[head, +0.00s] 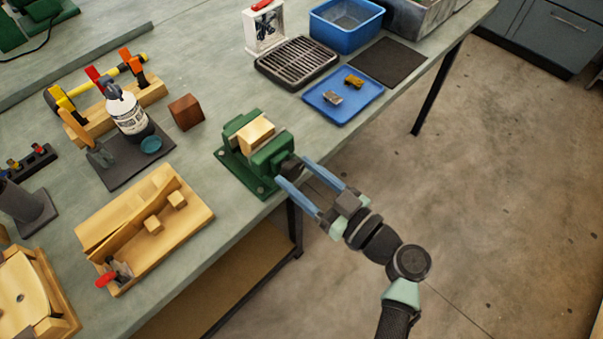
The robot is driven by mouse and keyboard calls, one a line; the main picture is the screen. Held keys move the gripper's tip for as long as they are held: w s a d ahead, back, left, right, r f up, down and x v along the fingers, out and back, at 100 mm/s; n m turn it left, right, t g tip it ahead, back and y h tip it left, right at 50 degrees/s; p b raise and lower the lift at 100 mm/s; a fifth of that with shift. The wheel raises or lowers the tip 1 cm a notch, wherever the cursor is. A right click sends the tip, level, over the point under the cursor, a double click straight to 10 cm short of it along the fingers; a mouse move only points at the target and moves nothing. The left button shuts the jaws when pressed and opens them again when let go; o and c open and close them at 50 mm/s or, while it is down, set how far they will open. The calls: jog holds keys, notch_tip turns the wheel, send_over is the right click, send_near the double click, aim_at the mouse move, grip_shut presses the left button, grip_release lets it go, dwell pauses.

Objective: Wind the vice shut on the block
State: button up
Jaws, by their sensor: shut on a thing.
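The green vice (266,166) stands at the front edge of the bench. A light wooden block (255,133) sits between its jaws; whether both jaws touch it is too small to tell. My gripper (284,180) is at the vice's front, over the bench edge, with its blue fingers reaching toward the screw end. The fingers are around the dark handle part (291,166) at the vice's front and shut on it. The handle is partly hidden by the fingers.
A dark wooden cube (186,112) and a bottle (127,112) on a dark mat stand left of the vice. A wooden fixture (146,228) lies at the front left. A blue tray (344,105) and a black grate (297,63) are behind right. Open floor lies right of the bench.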

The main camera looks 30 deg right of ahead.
dwell(0.3)
jog(key=m, duration=0.4)
jog(key=shift+f+b, duration=0.1)
jog(key=shift+b, duration=0.3)
jog(key=m, duration=0.4)
jog(key=m+p, duration=0.1)
jog(key=m, duration=0.4)
jog(key=shift+d+p, duration=0.1)
jog(key=shift+p, duration=0.25)
jog(key=m+p, duration=0.2)
jog(key=m, duration=0.2)
jog(key=shift+m, duration=0.3)
jog(key=m+p, duration=0.2)
jog(key=m, duration=0.2)
jog(key=shift+f+m, duration=0.1)
jog(key=shift+m, duration=0.2)
jog(key=m+p, duration=0.3)
jog(key=m, duration=0.1)
jog(key=shift+m, duration=0.3)
jog(key=m+p, duration=0.2)
jog(key=m, duration=0.2)
jog(key=shift+s+f+m+p, duration=0.1)
jog(key=shift+f+m+p, duration=0.05)
jog(key=shift+m+p, duration=0.2)
jog(key=shift+f+m+p, duration=0.15)
jog(key=shift+m+p, duration=1.05)
jog(key=shift+m, duration=0.95)
